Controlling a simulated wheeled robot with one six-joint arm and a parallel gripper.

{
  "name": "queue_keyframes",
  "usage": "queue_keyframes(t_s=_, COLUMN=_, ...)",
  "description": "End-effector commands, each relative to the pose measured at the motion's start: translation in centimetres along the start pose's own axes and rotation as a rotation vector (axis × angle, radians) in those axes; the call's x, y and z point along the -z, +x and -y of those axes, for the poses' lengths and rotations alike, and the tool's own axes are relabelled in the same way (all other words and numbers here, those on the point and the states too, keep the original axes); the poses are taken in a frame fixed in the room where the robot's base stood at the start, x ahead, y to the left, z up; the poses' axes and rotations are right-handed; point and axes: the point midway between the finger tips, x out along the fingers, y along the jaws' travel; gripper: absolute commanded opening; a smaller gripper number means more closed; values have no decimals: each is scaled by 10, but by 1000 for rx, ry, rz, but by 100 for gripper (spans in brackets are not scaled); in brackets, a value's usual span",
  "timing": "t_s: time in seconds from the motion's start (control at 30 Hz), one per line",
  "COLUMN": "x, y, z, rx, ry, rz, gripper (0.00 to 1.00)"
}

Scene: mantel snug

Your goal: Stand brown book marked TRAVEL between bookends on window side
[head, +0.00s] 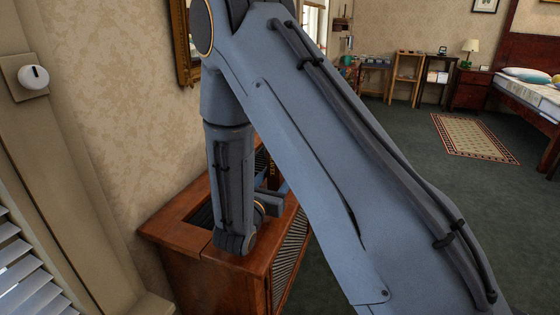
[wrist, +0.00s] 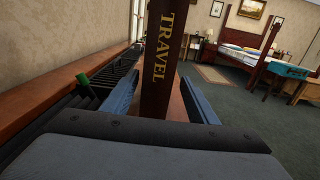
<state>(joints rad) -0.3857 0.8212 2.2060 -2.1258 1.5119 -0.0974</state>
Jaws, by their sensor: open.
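The brown book marked TRAVEL (wrist: 165,60) stands upright in the wrist view, its spine with gold letters facing the camera. My gripper (wrist: 160,100) is open, with one blue finger on each side of the book; whether either touches it I cannot tell. In the head view my gripper (head: 270,198) is low over the wooden cabinet (head: 225,268), mostly hidden by my arm. No bookends can be clearly told in either view.
The cabinet runs along the wall and has dark slatted openings. A small green object (wrist: 82,79) shows left of the gripper in the wrist view. A window blind (head: 18,260) is at the left in the head view. Open carpet (head: 400,150) lies to the right, with a bed beyond.

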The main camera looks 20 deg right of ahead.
Motion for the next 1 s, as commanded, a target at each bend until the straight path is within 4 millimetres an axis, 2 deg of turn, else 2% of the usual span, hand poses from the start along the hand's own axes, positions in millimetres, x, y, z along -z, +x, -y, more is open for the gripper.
queue_keyframes(t_s=0.17, x=-1, y=15, z=-2, rx=3, ry=1, rz=-1, gripper=53)
queue_keyframes(t_s=0.4, x=-2, y=48, z=-5, rx=3, ry=1, rz=-1, gripper=53)
queue_keyframes(t_s=0.67, x=-2, y=52, z=-6, rx=1, ry=0, rz=-1, gripper=53)
queue_keyframes(t_s=0.9, x=-2, y=52, z=-6, rx=1, ry=0, rz=-2, gripper=13)
queue_keyframes(t_s=1.0, x=-2, y=52, z=-6, rx=1, ry=0, rz=-2, gripper=0)
